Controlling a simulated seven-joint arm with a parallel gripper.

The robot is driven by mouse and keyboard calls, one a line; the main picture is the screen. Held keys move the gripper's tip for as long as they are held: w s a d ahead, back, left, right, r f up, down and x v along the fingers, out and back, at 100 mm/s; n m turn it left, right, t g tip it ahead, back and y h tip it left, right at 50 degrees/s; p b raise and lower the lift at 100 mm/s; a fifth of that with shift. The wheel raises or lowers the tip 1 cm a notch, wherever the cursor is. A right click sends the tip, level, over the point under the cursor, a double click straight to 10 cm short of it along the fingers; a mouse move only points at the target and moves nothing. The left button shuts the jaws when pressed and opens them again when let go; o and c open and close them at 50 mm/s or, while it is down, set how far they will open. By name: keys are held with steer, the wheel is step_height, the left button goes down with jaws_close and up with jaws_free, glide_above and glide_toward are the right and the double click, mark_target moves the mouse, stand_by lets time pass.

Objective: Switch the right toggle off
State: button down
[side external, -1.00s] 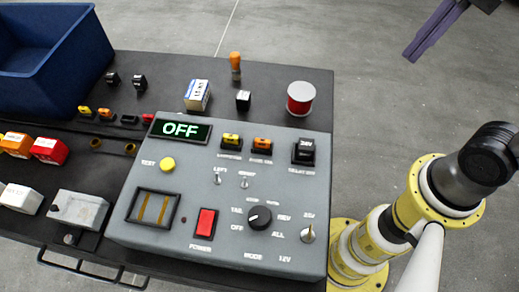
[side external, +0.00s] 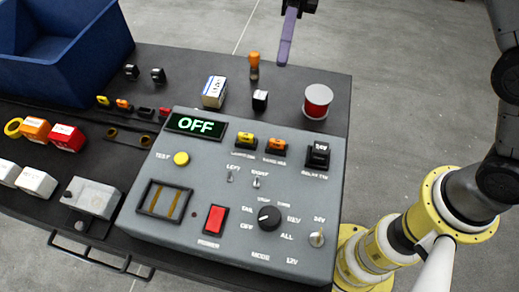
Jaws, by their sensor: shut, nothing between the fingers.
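The grey control panel (side external: 200,232) lies on the dark bench. Its right toggle (side external: 256,182) is a small metal lever under the label RIGHT, beside the left toggle (side external: 231,177). Both levers are too small to tell which way they are thrown. The display (side external: 195,125) reads OFF in green. My gripper (side external: 283,60), with purple fingers, is shut and empty. It points down near the top edge of the picture, beyond the panel's far side and well apart from the toggles.
An orange-topped post (side external: 254,65), a white-blue box (side external: 214,91), a small black block (side external: 260,99) and a red spool (side external: 317,101) stand behind the panel. A blue bin (side external: 95,55) is at the upper left. The mode knob (side external: 269,217) and red power switch (side external: 215,219) sit nearer.

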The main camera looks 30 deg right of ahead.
mark_target(258, 177)
step_height(258, 177, down, 8)
steer(key=a+g, duration=0.1)
steer(key=a, duration=0.1)
steer(key=shift+w+a+g, duration=0.25)
steer(key=shift+w+g, duration=0.15)
steer(key=x, duration=1.4)
